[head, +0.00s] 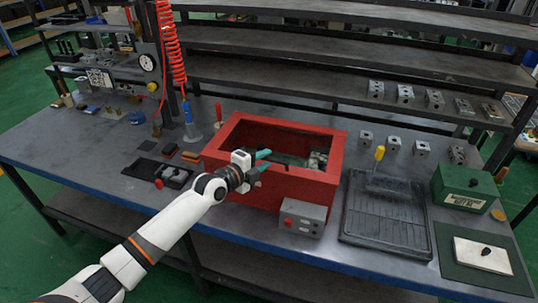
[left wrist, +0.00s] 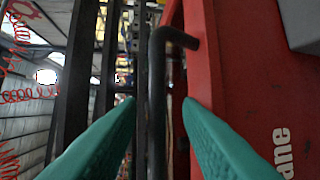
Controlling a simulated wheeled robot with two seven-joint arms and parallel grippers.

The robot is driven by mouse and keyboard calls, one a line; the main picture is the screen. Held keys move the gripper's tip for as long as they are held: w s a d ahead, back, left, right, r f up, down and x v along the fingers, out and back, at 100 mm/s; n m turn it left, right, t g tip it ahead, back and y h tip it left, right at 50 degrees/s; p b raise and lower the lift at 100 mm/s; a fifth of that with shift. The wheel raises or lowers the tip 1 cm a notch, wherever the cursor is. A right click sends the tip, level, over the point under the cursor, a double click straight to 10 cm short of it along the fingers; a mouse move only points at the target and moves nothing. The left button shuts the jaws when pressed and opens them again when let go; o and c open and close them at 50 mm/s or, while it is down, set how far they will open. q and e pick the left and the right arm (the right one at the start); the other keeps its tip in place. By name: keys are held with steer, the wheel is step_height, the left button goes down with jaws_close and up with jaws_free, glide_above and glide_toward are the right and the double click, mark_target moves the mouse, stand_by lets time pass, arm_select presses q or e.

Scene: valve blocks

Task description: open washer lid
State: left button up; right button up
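The red washer (head: 318,188) stands mid-bench, a box with a wide red rim and several parts showing inside. I cannot tell if this opening is bare or covered by a clear lid. My left gripper (head: 262,161) is at its front, with teal fingers spread. In the left wrist view, a dark bar handle (left wrist: 157,100) on the red washer face (left wrist: 235,60) runs between the two open fingers (left wrist: 160,103); no clear contact shows. White lettering, partly cut off, is on the red face. My right gripper is not in view.
A grey control box (head: 302,218) stands in front of the washer. A black tray (head: 385,225) with a yellow-handled tool lies to the right, beside a green box (head: 464,188). A red coiled hose (head: 172,45) hangs at the left. Metal blocks line the back shelves.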

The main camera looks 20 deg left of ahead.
arm_select(q)
steer(key=shift+x, duration=1.5)
jaws_close()
